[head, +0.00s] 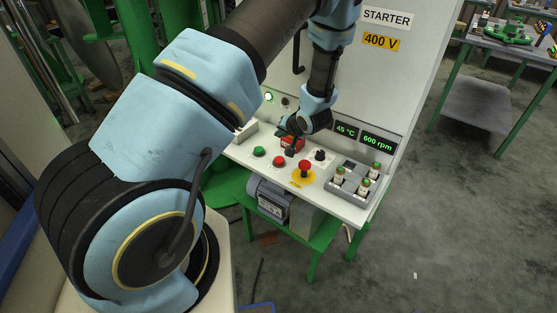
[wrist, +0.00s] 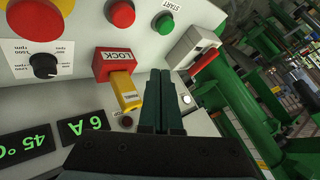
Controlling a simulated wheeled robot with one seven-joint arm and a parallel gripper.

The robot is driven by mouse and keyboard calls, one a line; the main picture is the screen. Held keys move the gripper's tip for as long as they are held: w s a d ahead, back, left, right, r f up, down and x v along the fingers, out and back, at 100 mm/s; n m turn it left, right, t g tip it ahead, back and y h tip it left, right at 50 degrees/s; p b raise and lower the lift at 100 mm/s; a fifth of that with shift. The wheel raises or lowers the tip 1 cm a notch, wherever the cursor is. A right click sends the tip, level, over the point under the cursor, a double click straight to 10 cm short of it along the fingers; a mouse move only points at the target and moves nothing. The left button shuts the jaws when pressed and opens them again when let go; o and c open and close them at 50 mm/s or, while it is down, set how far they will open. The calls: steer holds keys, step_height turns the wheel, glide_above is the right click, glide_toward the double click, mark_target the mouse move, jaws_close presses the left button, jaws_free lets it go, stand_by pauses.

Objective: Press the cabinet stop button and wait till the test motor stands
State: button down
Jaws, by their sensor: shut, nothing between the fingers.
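The red stop button (head: 279,161) sits on the sloping panel of the starter cabinet (head: 360,90), between the green start button (head: 259,151) and the red mushroom button (head: 305,167) on its yellow plate. The red button also shows at the top of the wrist view (wrist: 120,12), beside the green one (wrist: 165,23). My gripper (head: 290,150) is shut and empty, above the panel near the red button; its fingertips (wrist: 162,74) look apart from the button. The test motor (head: 270,203) is under the panel, partly hidden. The speed display (head: 377,143) reads 600 rpm.
A red lock block (wrist: 112,65) with a yellow tag (wrist: 126,95) stands close beside my fingers. A black knob (head: 320,155) and a grey tray (head: 352,184) with several fuse-like parts are to the right. A small lamp (head: 268,97) is lit.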

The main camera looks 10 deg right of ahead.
steer(key=b, duration=0.6)
glide_above(278, 158)
steer(key=s, duration=0.2)
steer(key=f, duration=0.6)
steer(key=shift+w+d, duration=0.15)
steer(key=shift+d, duration=0.1)
steer(key=shift+f, duration=1.1)
steer(key=shift+f, duration=0.45)
steer(key=shift+f+b, duration=0.65)
steer(key=shift+f, duration=0.2)
stand_by(0.7)
steer(key=shift+r, duration=0.1)
steer(key=shift+r+p, duration=1.2)
steer(key=shift+p, duration=0.05)
step_height(278, 158, up, 5)
steer(key=p, duration=0.4)
steer(key=shift+p, duration=0.4)
